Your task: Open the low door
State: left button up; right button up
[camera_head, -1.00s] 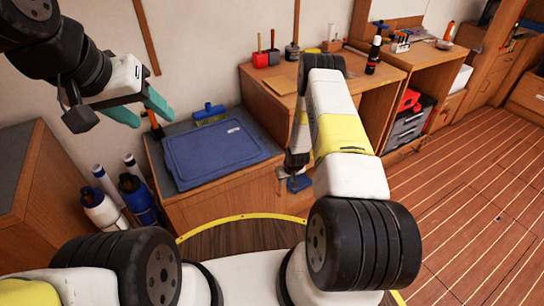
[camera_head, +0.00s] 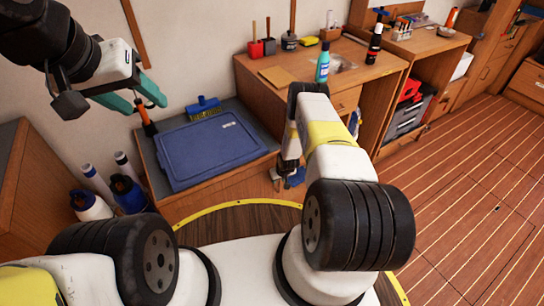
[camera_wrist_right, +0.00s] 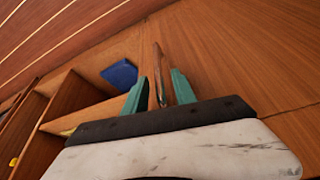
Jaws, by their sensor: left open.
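The low door (camera_wrist_right: 225,60) appears to be the wooden panel filling the right of the right wrist view. A thin metal bar handle (camera_wrist_right: 158,72) stands out from it. My right gripper (camera_wrist_right: 158,78) is open, its teal fingers on either side of the handle, with gaps visible. In the head view the right gripper (camera_head: 288,172) is low beside the front of the low cabinet (camera_head: 225,185), mostly hidden by its own arm; the door itself is hardly visible there.
A blue object (camera_wrist_right: 120,73) sits in an open compartment left of my right gripper. Rolled tubes and bottles (camera_head: 92,205) stand at left. The floor (camera_head: 470,190) at right is clear.

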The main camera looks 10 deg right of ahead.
grip_shut()
dwell(1.5)
